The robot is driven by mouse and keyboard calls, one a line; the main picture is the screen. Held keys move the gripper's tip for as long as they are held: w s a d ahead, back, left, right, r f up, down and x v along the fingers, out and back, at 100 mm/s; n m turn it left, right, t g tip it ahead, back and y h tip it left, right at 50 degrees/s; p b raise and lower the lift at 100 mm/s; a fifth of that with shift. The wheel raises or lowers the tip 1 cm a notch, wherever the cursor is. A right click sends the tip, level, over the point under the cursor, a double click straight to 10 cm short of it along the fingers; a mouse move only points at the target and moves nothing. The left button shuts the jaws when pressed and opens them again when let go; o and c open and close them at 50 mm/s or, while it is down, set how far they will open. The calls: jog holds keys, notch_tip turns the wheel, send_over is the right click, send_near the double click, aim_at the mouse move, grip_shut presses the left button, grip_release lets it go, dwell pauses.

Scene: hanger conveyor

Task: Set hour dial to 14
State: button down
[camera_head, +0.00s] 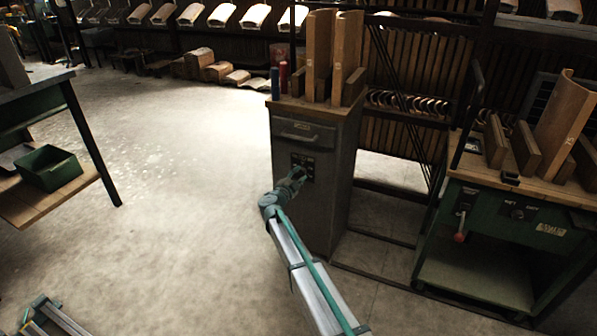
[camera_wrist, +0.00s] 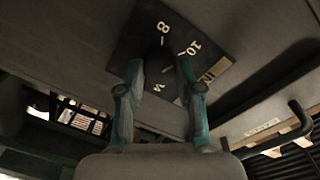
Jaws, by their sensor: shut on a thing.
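The hour dial is on a dark square plate (camera_wrist: 125,50) with white markings, in the wrist view. An 8 and a 10 are readable on it; other marks are partly hidden or too blurred to read. The dark dial knob (camera_wrist: 157,56) sits between my fingertips and is hard to make out. My gripper (camera_wrist: 160,70) is shut on this knob, one teal finger on each side. The pointer's setting cannot be told. In the head view my gripper (camera_head: 295,178) is against the dark control panel (camera_head: 309,161) on the grey cabinet's front, covering part of it.
The grey cabinet (camera_head: 338,150) has a drawer handle (camera_head: 297,135) above the panel and wooden pieces on top. A green workbench (camera_head: 482,215) with knobs and a red-tipped lever stands at right. A table with a green bin (camera_head: 48,167) is at left. The floor between is clear.

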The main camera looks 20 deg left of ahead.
jog(key=m, duration=0.2)
jog(key=shift+m+p, duration=0.3)
jog(key=m, duration=0.3)
jog(key=shift+m, duration=0.3)
jog(key=m+b, duration=0.2)
jog(key=m, duration=0.3)
jog(key=shift+f+m+y+b, duration=0.1)
jog(key=shift+m+y+b, duration=0.3)
jog(key=m+b, duration=0.5)
jog(key=m, duration=0.1)
jog(key=shift+d+f, duration=0.1)
jog(key=m+b, duration=0.4)
jog(key=m, duration=0.1)
jog(key=shift+y, duration=0.4)
jog(key=shift+m+b, duration=0.8)
jog(key=shift+b, duration=0.05)
jog(key=shift+r, duration=0.2)
jog(key=c, duration=0.7)
grip_release()
jog(key=shift+c, duration=0.2)
